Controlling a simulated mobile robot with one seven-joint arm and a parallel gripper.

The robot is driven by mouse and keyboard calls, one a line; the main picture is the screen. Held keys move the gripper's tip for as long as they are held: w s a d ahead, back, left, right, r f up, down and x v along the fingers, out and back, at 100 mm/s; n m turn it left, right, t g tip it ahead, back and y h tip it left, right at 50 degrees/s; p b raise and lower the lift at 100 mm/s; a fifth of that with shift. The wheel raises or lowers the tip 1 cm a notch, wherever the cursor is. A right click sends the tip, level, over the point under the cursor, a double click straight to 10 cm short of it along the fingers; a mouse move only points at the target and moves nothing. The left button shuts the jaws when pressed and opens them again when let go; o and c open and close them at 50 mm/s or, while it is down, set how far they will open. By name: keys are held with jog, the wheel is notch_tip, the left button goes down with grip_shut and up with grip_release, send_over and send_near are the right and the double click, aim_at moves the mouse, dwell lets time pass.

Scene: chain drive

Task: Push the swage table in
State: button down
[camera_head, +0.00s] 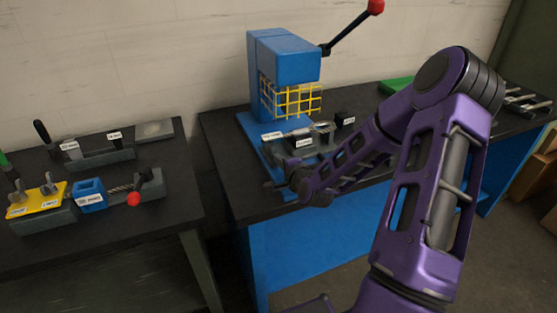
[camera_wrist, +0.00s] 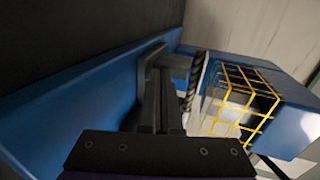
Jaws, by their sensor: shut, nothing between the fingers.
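The blue press (camera_head: 285,60) stands at the back of the right bench, with a blue base. A dark grey table assembly with white labels (camera_head: 325,142), which looks like the swage table, sits on that base below the yellow guard (camera_head: 292,101). My gripper (camera_head: 272,187) is low at the front left of the base, shut and empty. In the wrist view the gripper's dark fingers (camera_wrist: 157,95) point toward a grey block (camera_wrist: 178,62) and a dark twisted rod (camera_wrist: 192,85). Whether they touch anything is unclear. My arm hides the right part of the table in the head view.
A lever with a red knob (camera_head: 375,7) rises from the press. The yellow guard also shows close by in the wrist view (camera_wrist: 242,102). A separate left bench holds a yellow-plated fixture (camera_head: 38,199) and a blue block (camera_head: 90,194). A gap separates the benches.

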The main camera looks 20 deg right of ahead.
aim_at(268, 144)
jog(key=w+b, duration=0.2)
jog(key=w, duration=0.6)
jog(key=shift+w+a, duration=0.15)
jog(key=shift+w, duration=0.05)
jog(key=shift+w+r, duration=0.2)
jog(key=shift+r, duration=0.05)
jog(key=shift+b, duration=0.3)
